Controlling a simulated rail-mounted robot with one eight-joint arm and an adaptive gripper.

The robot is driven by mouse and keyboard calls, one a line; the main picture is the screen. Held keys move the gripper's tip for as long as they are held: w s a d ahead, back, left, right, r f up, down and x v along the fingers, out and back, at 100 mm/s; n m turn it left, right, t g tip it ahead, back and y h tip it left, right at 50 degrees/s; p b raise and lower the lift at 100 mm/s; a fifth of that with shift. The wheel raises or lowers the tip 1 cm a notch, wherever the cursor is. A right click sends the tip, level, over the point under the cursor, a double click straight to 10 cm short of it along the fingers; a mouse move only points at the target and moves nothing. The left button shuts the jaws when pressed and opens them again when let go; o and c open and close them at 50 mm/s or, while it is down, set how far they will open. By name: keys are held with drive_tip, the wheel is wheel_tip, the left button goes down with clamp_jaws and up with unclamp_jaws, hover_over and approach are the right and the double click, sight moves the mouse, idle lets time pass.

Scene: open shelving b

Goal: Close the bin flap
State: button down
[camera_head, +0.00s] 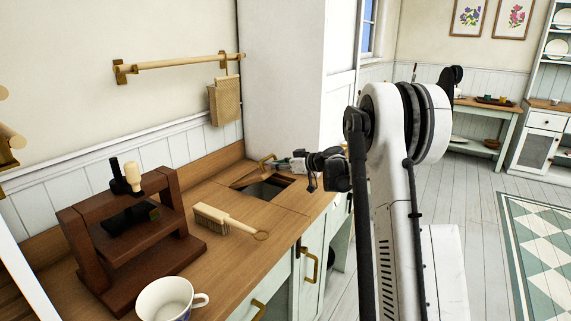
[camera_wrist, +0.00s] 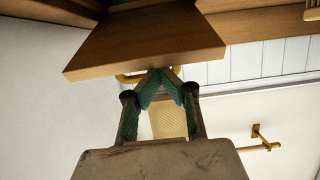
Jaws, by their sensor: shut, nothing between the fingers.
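The bin opening (camera_head: 264,189) is a dark square hole in the wooden counter, in the head view. The bin flap (camera_wrist: 150,40) shows in the wrist view as a thick wooden panel with a brass handle (camera_wrist: 130,78) by its edge. The handle also shows at the back of the opening in the head view (camera_head: 267,160). The flap appears raised, but its exact angle is hard to tell. My gripper (camera_wrist: 160,74) is shut and empty, its green fingertips close to the flap's edge and handle; contact is unclear. In the head view my gripper (camera_head: 284,163) is above the opening's back edge.
A wooden brush (camera_head: 226,219) lies on the counter in front of the opening. A brown wooden stand (camera_head: 125,225) and a white mug (camera_head: 168,300) are nearer left. A white wall column (camera_head: 285,75) rises behind the opening.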

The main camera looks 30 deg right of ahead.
drive_tip(key=shift+s+d+f+b, duration=0.15)
drive_tip(key=shift+s+f+b, duration=0.2)
drive_tip(key=shift+f, duration=0.3)
drive_tip(key=shift+s+d+f+b, duration=0.2)
drive_tip(key=shift+f+b, duration=0.15)
drive_tip(key=shift+f, duration=0.3)
